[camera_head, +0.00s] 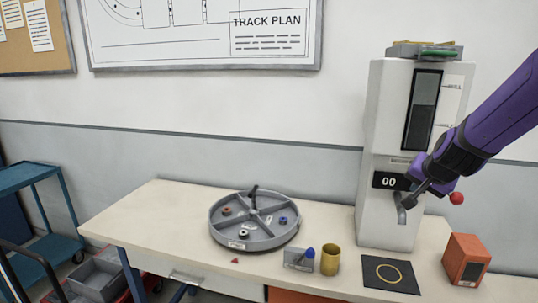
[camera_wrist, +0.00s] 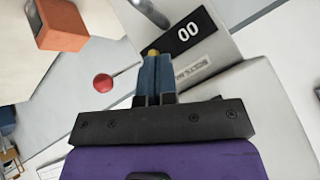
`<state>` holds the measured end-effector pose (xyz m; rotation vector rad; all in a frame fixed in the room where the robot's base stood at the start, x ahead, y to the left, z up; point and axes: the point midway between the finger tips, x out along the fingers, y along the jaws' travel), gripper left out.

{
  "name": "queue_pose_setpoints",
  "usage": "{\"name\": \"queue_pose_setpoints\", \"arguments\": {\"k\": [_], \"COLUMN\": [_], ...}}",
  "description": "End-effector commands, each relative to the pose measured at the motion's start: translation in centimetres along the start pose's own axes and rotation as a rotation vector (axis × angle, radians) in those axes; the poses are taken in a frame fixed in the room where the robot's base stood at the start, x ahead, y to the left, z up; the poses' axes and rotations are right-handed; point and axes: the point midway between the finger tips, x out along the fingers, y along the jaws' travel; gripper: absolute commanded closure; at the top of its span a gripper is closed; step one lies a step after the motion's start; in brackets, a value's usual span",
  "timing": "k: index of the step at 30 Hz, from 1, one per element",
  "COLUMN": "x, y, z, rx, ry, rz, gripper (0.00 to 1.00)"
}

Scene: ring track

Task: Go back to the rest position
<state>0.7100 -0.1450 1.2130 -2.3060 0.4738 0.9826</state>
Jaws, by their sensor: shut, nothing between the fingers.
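My gripper (camera_head: 414,199) is at the end of my purple arm, in front of the grey dispenser (camera_head: 381,222), near its spout (camera_head: 402,215) and below the "00" display (camera_head: 389,182). In the wrist view the gripper's blue-grey fingers (camera_wrist: 153,70) are closed together with nothing between them. A yellowish tip shows at their far end; I cannot tell what it belongs to. The red ball (camera_head: 457,198) is just right of the gripper in the head view, and it also shows in the wrist view (camera_wrist: 103,83).
A round divided tray (camera_head: 214,231) with several small rings stands on the table (camera_head: 150,214). A yellow cup (camera_head: 330,260), a blue-tipped item (camera_head: 300,260), a black mat (camera_head: 372,284) and an orange box (camera_head: 466,260) are along the front. A blue cart (camera_head: 35,178) stands at left.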

Motion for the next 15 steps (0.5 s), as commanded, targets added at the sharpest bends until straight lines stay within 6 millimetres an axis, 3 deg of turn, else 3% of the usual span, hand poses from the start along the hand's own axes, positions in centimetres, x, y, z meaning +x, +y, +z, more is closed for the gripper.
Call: {"name": "queue_pose_setpoints", "arguments": {"k": [1, 7, 15], "x": [-1.9, -8.4, -16.7], "y": [-0.8, -2.1, -1.3], "z": [0.5, 3.3, 7.6], "rx": [-0.041, -0.204, -0.417], "ry": [-0.013, -0.091, -0.180], "rz": [-0.017, -0.054, -0.064], "gripper": [1.00, 1.00, 1.00]}}
